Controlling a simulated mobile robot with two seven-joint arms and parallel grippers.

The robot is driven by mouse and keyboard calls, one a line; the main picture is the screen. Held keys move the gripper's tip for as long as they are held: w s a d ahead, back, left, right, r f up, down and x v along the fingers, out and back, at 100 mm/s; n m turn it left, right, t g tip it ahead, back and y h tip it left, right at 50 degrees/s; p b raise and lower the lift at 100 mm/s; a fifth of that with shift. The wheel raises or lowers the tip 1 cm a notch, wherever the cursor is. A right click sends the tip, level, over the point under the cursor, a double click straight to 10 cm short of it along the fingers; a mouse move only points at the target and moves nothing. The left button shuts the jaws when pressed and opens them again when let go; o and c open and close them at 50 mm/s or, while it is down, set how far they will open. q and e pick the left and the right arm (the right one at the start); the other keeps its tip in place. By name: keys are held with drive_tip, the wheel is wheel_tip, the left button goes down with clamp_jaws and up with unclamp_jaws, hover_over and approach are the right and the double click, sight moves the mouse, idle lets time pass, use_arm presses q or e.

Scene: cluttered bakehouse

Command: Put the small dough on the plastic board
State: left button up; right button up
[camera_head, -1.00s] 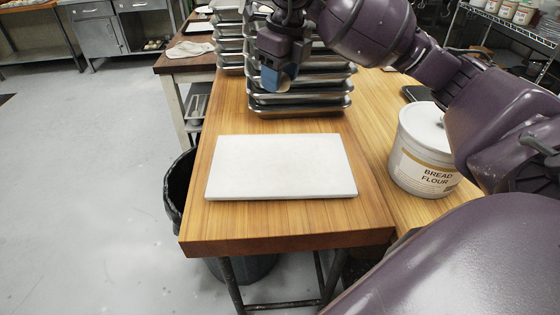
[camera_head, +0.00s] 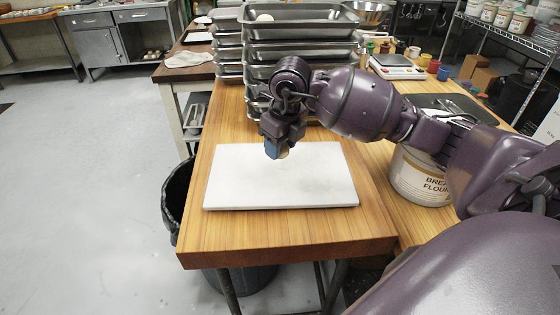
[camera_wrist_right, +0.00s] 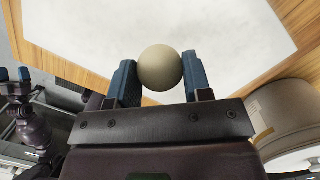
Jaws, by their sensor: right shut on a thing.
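The small dough (camera_wrist_right: 160,68) is a pale beige ball held between the blue fingertips of my right gripper (camera_wrist_right: 158,80) in the right wrist view. In the head view my right gripper (camera_head: 277,150) points down over the far part of the plastic board, and a bit of the dough (camera_head: 284,153) shows beside its fingers. The plastic board (camera_head: 270,188) is a white slab lying flat on the wooden table. The dough looks just above the board; I cannot tell whether it touches. My left gripper is not in the head view.
Stacked metal trays (camera_head: 300,50) stand behind the board, with a pale ball (camera_head: 265,17) in a top tray. A bread flour bucket (camera_head: 418,180) stands to the right, partly behind my arm. A dark bin (camera_head: 175,195) is left of the wooden table (camera_head: 290,245).

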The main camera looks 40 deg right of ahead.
sight(280, 170)
drive_tip(key=shift+f, duration=2.5)
drive_tip(key=shift+f+b, duration=0.15)
drive_tip(key=shift+b, duration=0.15)
drive_tip(key=o, duration=0.7)
drive_tip(key=shift+o, duration=0.2)
